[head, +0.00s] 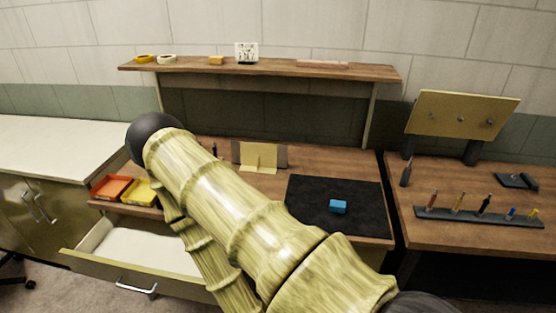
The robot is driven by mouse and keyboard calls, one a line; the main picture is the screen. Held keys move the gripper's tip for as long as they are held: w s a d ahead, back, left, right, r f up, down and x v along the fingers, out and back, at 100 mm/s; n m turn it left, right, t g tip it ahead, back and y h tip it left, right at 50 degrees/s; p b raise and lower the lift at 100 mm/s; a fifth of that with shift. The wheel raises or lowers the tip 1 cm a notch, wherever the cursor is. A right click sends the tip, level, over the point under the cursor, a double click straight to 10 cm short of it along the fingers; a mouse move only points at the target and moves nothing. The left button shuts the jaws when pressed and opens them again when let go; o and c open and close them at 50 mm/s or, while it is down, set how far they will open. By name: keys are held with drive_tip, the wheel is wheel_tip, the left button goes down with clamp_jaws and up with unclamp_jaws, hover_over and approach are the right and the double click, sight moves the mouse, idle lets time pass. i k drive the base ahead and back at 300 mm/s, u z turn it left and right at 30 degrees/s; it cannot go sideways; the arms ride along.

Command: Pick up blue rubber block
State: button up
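The blue rubber block (338,206) lies on a black mat (313,195) on the wooden workbench, right of the picture's centre in the head view. It is small, box-shaped and fully visible, with mat surface around it. My arm, with a yellow-green bamboo-like surface, crosses the foreground from the bottom right up to the left. My gripper is not visible, and nothing is seen touching the block.
An open drawer (150,250) juts out at the lower left. Orange (110,188) and yellow (141,191) trays stand on the bench's left. A raised shelf (290,69) spans the back. A tool rack (478,217) sits on the right table.

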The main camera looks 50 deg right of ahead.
sight(335, 206)
drive_tip(key=u, duration=0.25)
drive_tip(key=i, duration=0.65)
drive_tip(key=z, duration=1.35)
